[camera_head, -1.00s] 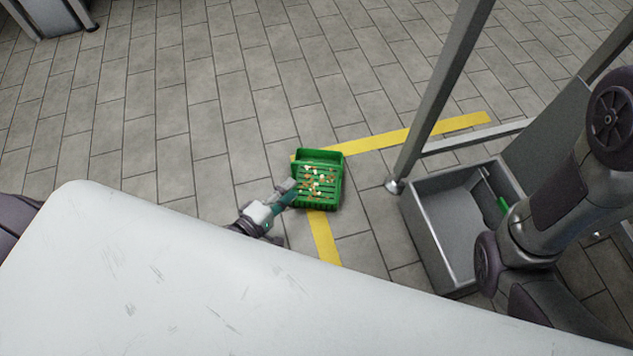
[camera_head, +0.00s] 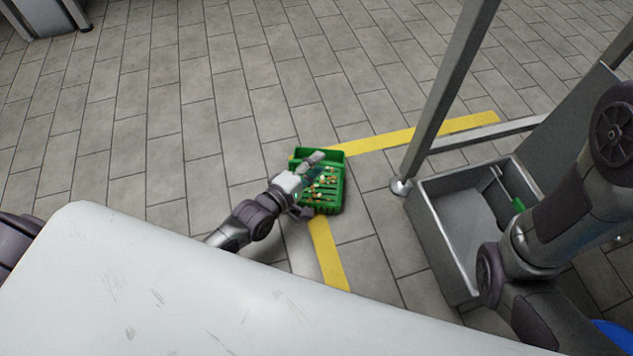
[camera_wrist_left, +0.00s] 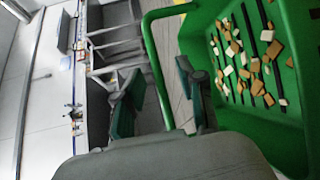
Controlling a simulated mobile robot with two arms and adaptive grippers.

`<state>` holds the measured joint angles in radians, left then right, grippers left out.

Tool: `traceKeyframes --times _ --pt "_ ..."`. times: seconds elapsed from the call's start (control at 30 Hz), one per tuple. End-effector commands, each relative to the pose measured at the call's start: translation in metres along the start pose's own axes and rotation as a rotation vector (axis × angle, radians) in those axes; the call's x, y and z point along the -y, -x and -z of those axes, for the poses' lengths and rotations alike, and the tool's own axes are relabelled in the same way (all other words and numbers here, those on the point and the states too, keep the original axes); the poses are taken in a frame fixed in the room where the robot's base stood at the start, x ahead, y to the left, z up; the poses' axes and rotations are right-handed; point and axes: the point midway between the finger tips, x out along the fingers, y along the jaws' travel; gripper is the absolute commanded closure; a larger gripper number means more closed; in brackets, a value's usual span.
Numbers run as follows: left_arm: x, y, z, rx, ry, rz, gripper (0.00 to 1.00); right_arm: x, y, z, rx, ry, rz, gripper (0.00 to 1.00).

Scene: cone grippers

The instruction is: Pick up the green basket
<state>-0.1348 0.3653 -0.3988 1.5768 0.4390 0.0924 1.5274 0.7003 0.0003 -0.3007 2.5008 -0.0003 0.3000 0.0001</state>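The green basket (camera_head: 333,206) stands on the tiled floor in the middle of the head view, holding many small tan and white pieces. In the left wrist view the basket (camera_wrist_left: 250,125) fills the right side, and its green handle or rim bar loops to the left of it. My left gripper (camera_head: 312,172) reaches over the basket's left part. In the wrist view its two fingers (camera_wrist_left: 160,98) are apart, with the green bar passing between them. Contact with the bar cannot be told. My right arm shows at the right; its gripper is not visible.
Yellow floor tape (camera_head: 375,142) runs beside and under the basket. A metal post (camera_head: 446,95) and a grey metal bin (camera_head: 440,235) with a green item inside stand to the right. A white surface (camera_head: 180,290) fills the front.

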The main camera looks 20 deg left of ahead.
Motion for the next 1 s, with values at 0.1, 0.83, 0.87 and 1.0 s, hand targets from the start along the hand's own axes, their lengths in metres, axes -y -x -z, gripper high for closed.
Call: traceKeyframes --times 0.1,0.83,0.87,1.0 --pt "-0.001 0.0003 0.0 0.0 0.0 -0.001 0.61 -0.0002 -0.0009 -0.0003 0.0 0.0 0.0 0.28" --pt "-0.0014 0.0005 0.0002 0.0 0.0 -0.002 1.0 -0.0004 -0.0009 -0.0007 0.001 0.0 0.0 0.28" --pt "-0.0019 0.0006 0.0001 0.0 0.0 -0.002 1.0 -0.0005 -0.0013 -0.0008 0.001 0.001 0.0 0.28" --pt "-0.0106 0.002 -0.0007 0.0 0.0 -0.003 1.0 -0.002 -0.0084 -0.0035 0.001 0.001 0.0 0.28"
